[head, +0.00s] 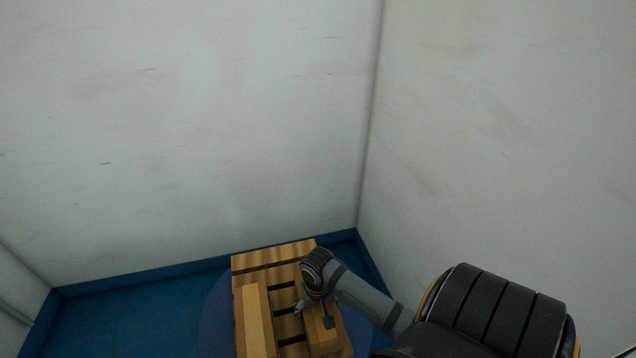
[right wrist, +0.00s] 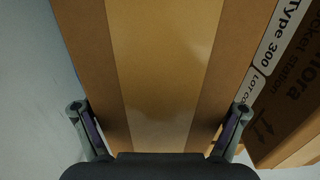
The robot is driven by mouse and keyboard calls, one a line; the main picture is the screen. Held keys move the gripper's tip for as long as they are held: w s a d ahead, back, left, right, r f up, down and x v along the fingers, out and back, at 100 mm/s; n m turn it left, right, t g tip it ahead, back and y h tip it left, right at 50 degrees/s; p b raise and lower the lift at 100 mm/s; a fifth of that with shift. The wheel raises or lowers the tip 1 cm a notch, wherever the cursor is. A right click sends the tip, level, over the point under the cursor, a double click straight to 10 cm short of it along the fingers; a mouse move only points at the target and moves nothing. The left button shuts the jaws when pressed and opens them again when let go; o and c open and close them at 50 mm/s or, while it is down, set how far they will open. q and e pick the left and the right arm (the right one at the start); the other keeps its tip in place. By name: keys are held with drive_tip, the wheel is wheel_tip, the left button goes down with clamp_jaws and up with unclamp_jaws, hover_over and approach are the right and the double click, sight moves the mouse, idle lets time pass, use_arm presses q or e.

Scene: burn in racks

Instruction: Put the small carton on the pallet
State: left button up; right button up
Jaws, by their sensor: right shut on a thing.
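The small carton (head: 324,337) is a brown box at the lower middle of the head view, over the right part of the wooden pallet (head: 270,257). My right gripper (head: 316,314) comes down on it from above and is shut on it. In the right wrist view the carton (right wrist: 160,70), with a shiny tape strip, fills the space between the fingers (right wrist: 160,135). My arm hides part of the pallet, and I cannot tell whether the carton touches it. My left gripper is not in view.
A longer carton (head: 257,322) lies on the pallet's left side, beside the small carton, with bare slats between them. A printed brown carton face (right wrist: 292,108) shows at right in the right wrist view. Pale walls (head: 190,130) close in the corner; the blue floor (head: 130,318) at left is clear.

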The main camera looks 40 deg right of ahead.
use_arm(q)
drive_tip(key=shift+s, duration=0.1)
use_arm(e)
drive_tip(key=o, duration=1.7)
wheel_tip(320, 180, up, 12)
drive_tip(key=p, duration=0.4)
drive_tip(key=shift+f, duration=0.25)
drive_tip(key=shift+r, duration=0.3)
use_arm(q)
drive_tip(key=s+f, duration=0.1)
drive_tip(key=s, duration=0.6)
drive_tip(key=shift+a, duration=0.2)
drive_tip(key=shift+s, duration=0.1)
